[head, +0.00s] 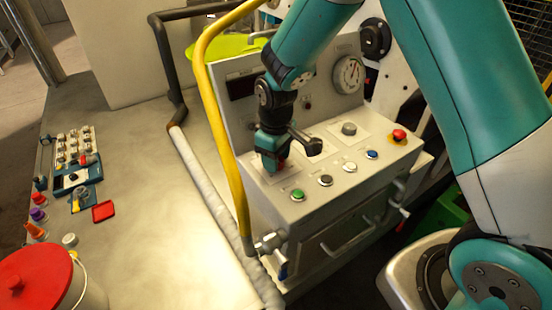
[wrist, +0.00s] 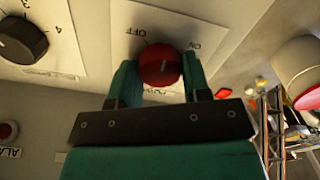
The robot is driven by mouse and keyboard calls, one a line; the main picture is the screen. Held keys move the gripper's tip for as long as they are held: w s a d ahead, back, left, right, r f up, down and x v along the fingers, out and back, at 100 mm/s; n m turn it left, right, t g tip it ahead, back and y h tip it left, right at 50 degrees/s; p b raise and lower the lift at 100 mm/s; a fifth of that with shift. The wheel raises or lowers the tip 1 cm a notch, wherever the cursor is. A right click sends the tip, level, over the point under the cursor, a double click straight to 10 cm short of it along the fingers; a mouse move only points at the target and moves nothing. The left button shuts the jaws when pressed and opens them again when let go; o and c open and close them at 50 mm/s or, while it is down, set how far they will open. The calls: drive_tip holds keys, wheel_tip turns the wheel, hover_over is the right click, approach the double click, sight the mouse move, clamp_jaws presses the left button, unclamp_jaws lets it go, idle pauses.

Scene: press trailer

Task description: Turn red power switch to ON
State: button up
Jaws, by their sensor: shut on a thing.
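The red power switch (wrist: 160,65) is a round knob on a pale panel plate, with an OFF label to its upper left and an ON label to its upper right in the wrist view. My gripper (wrist: 160,78) has a teal finger on each side of the knob and is shut on it. I cannot tell clearly which label the knob points to. In the head view my gripper (head: 271,163) is down at the left part of the control box's (head: 320,210) sloping top, and it hides most of the red switch.
Green (head: 297,195), black (head: 326,180), white (head: 349,168) and blue (head: 371,155) buttons line the panel's front, with a red mushroom button (head: 398,135) at right. A yellow hose (head: 222,120) rises close left of my gripper. A black numbered dial (wrist: 22,40) is beside the switch.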

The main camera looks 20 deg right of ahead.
drive_tip(key=m, duration=0.4)
drive_tip(key=shift+m+b, duration=0.3)
drive_tip(key=shift+b, duration=0.05)
drive_tip(key=m, duration=0.4)
drive_tip(key=shift+m+b, duration=0.3)
drive_tip(key=shift+r, duration=0.1)
drive_tip(key=o, duration=0.9)
wheel_tip(320, 180, up, 17)
drive_tip(key=b, duration=0.3)
drive_tip(key=shift+r, duration=0.15)
drive_tip(key=shift+s, duration=0.1)
drive_tip(key=s+a+f+n+y, duration=0.1)
drive_tip(key=s+n, duration=0.2)
drive_tip(key=s, duration=0.5)
drive_tip(key=s+a+n+y, duration=0.1)
drive_tip(key=s+a+n, duration=0.1)
drive_tip(key=s, duration=0.6)
drive_tip(key=s+a+f+n+y+b, duration=0.1)
drive_tip(key=s+n, duration=0.3)
drive_tip(key=s, duration=0.4)
drive_tip(key=shift+a+f+y, duration=0.3)
drive_tip(key=shift+y, duration=0.3)
